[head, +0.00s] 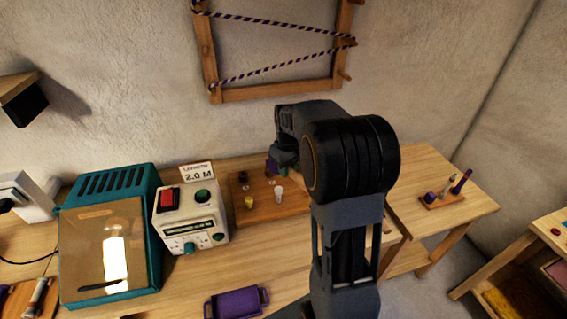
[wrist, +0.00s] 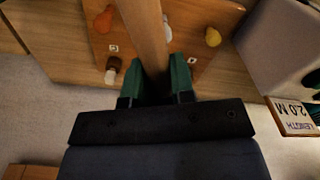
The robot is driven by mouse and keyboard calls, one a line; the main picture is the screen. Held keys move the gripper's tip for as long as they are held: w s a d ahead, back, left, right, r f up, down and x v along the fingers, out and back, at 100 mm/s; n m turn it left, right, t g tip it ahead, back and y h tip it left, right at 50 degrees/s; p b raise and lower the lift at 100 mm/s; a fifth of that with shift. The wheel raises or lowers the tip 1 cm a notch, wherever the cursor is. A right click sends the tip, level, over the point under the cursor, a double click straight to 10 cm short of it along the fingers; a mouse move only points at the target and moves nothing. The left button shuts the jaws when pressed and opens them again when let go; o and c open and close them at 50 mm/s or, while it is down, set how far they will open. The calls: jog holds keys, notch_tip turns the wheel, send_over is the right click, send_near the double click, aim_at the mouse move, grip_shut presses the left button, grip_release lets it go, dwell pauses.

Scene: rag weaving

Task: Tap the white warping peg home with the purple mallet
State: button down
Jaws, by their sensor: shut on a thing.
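My gripper (wrist: 157,80) has green fingers shut on a wooden handle (wrist: 143,25), which runs up out of the wrist view. In the head view a purple block (head: 271,166), which looks like the mallet's head, shows beside the fingers, mostly behind my arm. The white peg (head: 279,194) stands upright in the wooden peg board, in front of the gripper. How deep the peg sits is too small to tell.
A yellow peg (head: 249,203) and a dark peg (head: 243,177) stand nearby; an orange peg (wrist: 104,18) and a brown one (wrist: 111,72) show in the wrist view. A control box (head: 190,217) stands left of the board. A purple tray (head: 236,304) lies in front.

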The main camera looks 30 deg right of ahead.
jog(key=shift+s+d, duration=0.1)
jog(key=shift+f+b, duration=0.35)
jog(key=shift+f, duration=0.1)
jog(key=shift+f+b, duration=0.7)
jog(key=shift+f, duration=0.35)
notch_tip(320, 180, down, 7)
jog(key=b, duration=0.4)
jog(key=shift+r+b, duration=0.15)
jog(key=shift+b, duration=0.2)
jog(key=shift+s+f, duration=0.1)
jog(key=shift+f, duration=0.1)
notch_tip(320, 180, up, 6)
jog(key=p, duration=0.4)
jog(key=shift+r+p, duration=0.15)
jog(key=shift+p, duration=0.35)
